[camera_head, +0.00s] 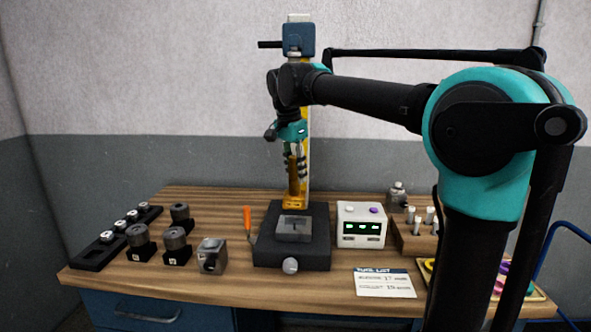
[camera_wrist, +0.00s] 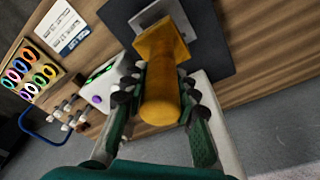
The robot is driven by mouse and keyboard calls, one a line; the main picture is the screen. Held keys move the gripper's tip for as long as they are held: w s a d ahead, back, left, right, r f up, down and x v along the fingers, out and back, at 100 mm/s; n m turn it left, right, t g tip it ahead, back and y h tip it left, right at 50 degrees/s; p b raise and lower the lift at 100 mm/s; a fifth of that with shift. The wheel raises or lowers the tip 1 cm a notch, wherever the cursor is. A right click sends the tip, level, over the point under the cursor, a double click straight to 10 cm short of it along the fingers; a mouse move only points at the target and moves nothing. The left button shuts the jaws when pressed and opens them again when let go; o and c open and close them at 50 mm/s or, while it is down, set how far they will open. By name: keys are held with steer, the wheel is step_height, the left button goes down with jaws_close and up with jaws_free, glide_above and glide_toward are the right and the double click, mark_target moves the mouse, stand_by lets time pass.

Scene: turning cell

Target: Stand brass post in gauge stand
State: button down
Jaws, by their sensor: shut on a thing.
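The brass post (camera_wrist: 160,95) is a yellow-gold rod with a square flange at its far end. My gripper (camera_head: 295,160) is shut on its shaft, and the fingers (camera_wrist: 160,88) press it from both sides in the wrist view. In the head view the post (camera_head: 293,185) hangs roughly upright, flange down. The gauge stand (camera_head: 268,252) has a dark base, a pale grey plate with a dark mark, a front knob and a tall column with a blue head. The flange appears above the rear of the plate; the exact gap cannot be told. In the wrist view the flange partly hides the plate.
A white box with green displays (camera_head: 362,226) stands close right of the stand. An orange-handled tool (camera_head: 248,220) and a grey metal block (camera_head: 212,256) are to its left. Several dark cylinders in holders stand further left. A paper card (camera_head: 385,283) lies front right.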

mark_target(290, 160)
steer(key=shift+f, duration=2.8)
steer(key=shift+f, duration=1.65)
steer(key=c, duration=1.1)
jaws_free()
steer(key=r, duration=0.4)
steer(key=s+a+r, duration=0.1)
steer(key=r, duration=0.7)
steer(key=shift+s+a, duration=0.15)
steer(key=shift+a, duration=0.05)
steer(key=shift+s+f, duration=0.1)
steer(key=shift+s, duration=0.05)
